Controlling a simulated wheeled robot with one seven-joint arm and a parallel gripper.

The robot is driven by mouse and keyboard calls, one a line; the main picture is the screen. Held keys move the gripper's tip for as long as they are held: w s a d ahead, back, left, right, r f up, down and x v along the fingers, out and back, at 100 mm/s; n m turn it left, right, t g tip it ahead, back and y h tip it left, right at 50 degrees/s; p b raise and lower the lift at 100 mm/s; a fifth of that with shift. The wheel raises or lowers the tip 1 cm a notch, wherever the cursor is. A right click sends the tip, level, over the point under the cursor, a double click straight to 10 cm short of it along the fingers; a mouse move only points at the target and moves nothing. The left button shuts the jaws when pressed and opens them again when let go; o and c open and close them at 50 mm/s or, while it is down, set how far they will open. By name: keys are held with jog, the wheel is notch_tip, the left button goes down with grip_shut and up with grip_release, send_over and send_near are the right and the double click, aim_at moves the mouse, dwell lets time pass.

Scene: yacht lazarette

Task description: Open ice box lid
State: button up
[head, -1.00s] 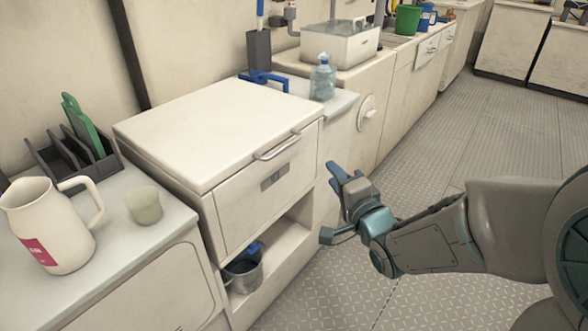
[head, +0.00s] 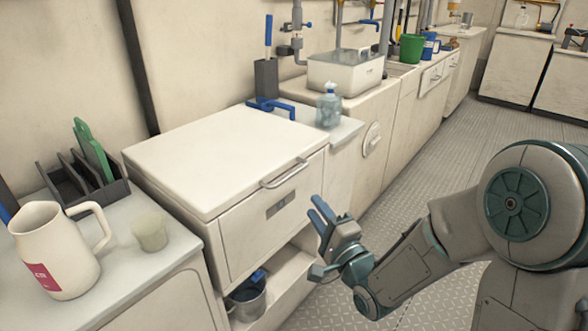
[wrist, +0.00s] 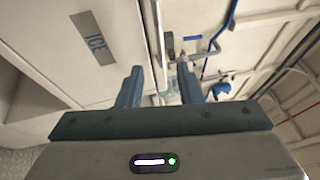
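The white ice box (head: 265,215) stands against the wall in the head view, with its flat lid (head: 225,150) down. A bar handle (head: 284,174) runs along the lid's front edge. The wrist view shows the ice box front with an "ICE" label (wrist: 93,38) and the pale handle bar (wrist: 155,40) lying between my fingers in the picture. My gripper (head: 318,240) is in front of the ice box, below and right of the handle. Its two blue fingers (wrist: 160,85) are apart and hold nothing. I cannot tell how far the handle is from the fingertips.
A white pitcher (head: 55,252), a cup (head: 151,232) and a rack (head: 83,180) stand on the left counter. A clear bottle (head: 328,106) and blue clamp (head: 270,107) are behind the lid's right side. A pot (head: 246,298) sits in the lower shelf. Floor at right is open.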

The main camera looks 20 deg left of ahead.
aim_at(292, 176)
jog(key=b+x, duration=0.2)
jog(key=x, duration=0.9)
jog(key=shift+w, duration=0.1)
grip_shut()
